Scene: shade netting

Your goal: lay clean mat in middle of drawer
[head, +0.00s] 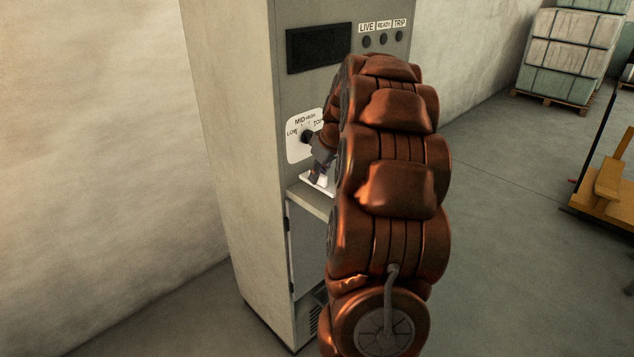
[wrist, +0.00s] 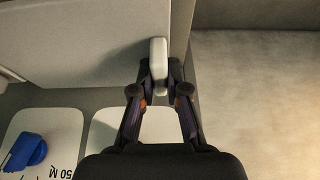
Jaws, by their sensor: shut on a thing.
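In the head view my gripper (head: 318,178) is at the cabinet front, partly hidden by my arm. In the wrist view my gripper (wrist: 159,88) is shut on a pale rounded bar (wrist: 158,58) next to a light grey panel (wrist: 75,40). I cannot tell whether the bar is a handle fixed to that panel. A pale ledge (head: 312,201), possibly the drawer, juts from the cabinet below the gripper. A white flat piece (head: 313,184) shows by the fingers. No mat can be made out for sure, and the drawer's inside is hidden.
The tall grey cabinet (head: 228,130) has a dial plate (head: 296,143) just above the gripper. The wrist view shows white plates, one with a blue part (wrist: 27,150) and "50 M". A wall is left. Stacked crates (head: 570,55) and an orange-yellow frame (head: 608,180) stand right; floor between is clear.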

